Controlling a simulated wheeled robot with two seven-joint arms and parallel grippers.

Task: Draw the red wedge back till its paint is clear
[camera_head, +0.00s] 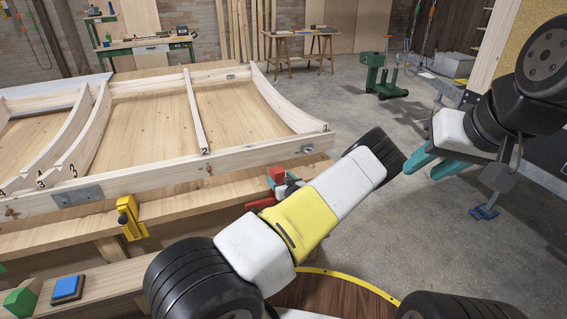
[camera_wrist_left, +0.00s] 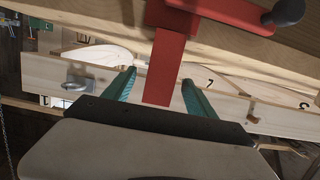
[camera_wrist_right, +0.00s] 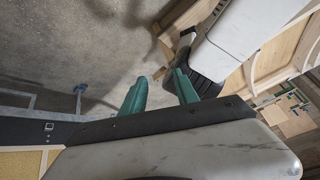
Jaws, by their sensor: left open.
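My left gripper (camera_head: 281,184) is at the front edge of the bench, partly hidden by its wrist. A red block (camera_head: 277,173) shows at its fingertips, and a red clamp-like piece (camera_head: 260,204) is just below. In the left wrist view the teal fingers (camera_wrist_left: 158,88) are apart, with a red bar (camera_wrist_left: 164,68) between them and a visible gap on each side. The bar adjoins a red body (camera_wrist_left: 232,12) with a black knob. I cannot tell which red part is the wedge. My right gripper (camera_head: 432,164) is open and empty, away from the bench at right.
A wooden frame (camera_head: 240,156) with curved ribs lies on the bench. A blue block (camera_head: 68,288) and a green block (camera_head: 20,301) sit at lower left. Open floor lies at right, with a green stand (camera_head: 380,75) farther back.

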